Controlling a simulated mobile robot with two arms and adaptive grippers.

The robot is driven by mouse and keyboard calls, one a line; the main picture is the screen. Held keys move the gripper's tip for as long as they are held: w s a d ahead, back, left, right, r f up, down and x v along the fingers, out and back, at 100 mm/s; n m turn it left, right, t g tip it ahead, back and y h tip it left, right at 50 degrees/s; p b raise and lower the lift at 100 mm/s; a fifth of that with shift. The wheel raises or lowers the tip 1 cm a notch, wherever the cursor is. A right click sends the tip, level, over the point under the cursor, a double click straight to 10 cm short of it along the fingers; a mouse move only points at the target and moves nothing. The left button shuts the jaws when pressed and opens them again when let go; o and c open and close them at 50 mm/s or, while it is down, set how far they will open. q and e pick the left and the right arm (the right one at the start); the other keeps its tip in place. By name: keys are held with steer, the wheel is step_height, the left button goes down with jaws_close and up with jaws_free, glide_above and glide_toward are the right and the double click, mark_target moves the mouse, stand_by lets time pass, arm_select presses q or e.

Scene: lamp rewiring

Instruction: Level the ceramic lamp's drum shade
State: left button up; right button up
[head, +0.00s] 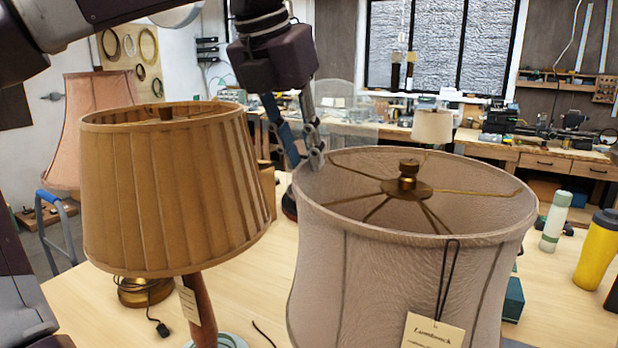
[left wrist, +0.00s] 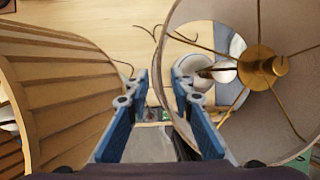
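A large grey-beige fabric shade (head: 395,270) stands at the front right of the head view, a paper tag (head: 432,332) hanging on it. Its rim looks slightly lower on the right; I cannot tell how much is perspective. A brass spider and finial (head: 408,182) cross its top. The left wrist view shows the shade's open inside (left wrist: 285,25) and a pale, glossy shape (left wrist: 213,66) below; the lamp body is otherwise hidden. My left gripper (head: 303,160) is at the shade's far-left rim. Its fingers (left wrist: 162,92) are apart, with the rim seemingly between them; contact is unclear. My right gripper is not seen.
A tan pleated lamp (head: 175,190) stands close on the left, its shade near my left gripper. A pink shade (head: 95,110) is behind it. A green-white bottle (head: 555,222) and yellow tumbler (head: 597,250) stand at right. Bare wooden tabletop (head: 255,290) shows between the lamps.

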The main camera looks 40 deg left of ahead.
arm_select(q)
steer(key=shift+v, duration=1.95)
